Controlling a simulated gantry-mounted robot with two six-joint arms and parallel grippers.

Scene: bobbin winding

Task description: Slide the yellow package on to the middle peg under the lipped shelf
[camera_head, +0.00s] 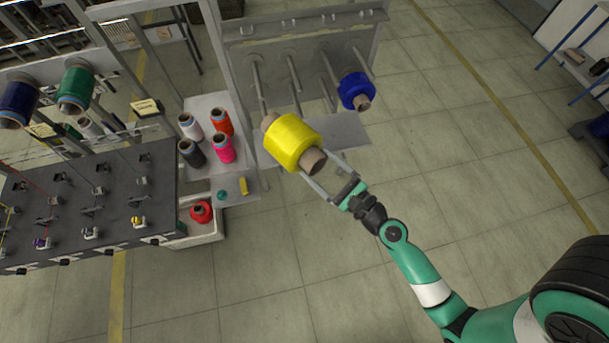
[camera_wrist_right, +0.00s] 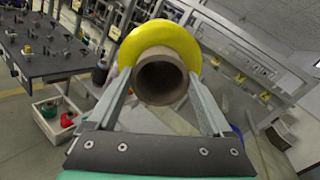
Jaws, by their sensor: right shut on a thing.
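The yellow package (camera_head: 291,141) is a fat yarn roll on a brown tube, held tilted in front of the peg rack (camera_head: 300,34). My right gripper (camera_head: 322,166) is shut on the near end of its tube. The right wrist view shows the tube's open end (camera_wrist_right: 162,80) between the two fingers, with the yellow yarn behind. Several bare grey pegs, one (camera_head: 293,70) near the rack's middle, stick out towards me. The package's far end overlaps the tip of a left peg (camera_head: 256,80); I cannot tell whether they touch. My left gripper is out of view.
A blue package (camera_head: 356,90) sits on the rack's right side. A grey plate (camera_head: 345,132) lies below the pegs. Coloured spools stand on a shelf (camera_head: 205,107) to the left, beside a dark machine table (camera_head: 75,205).

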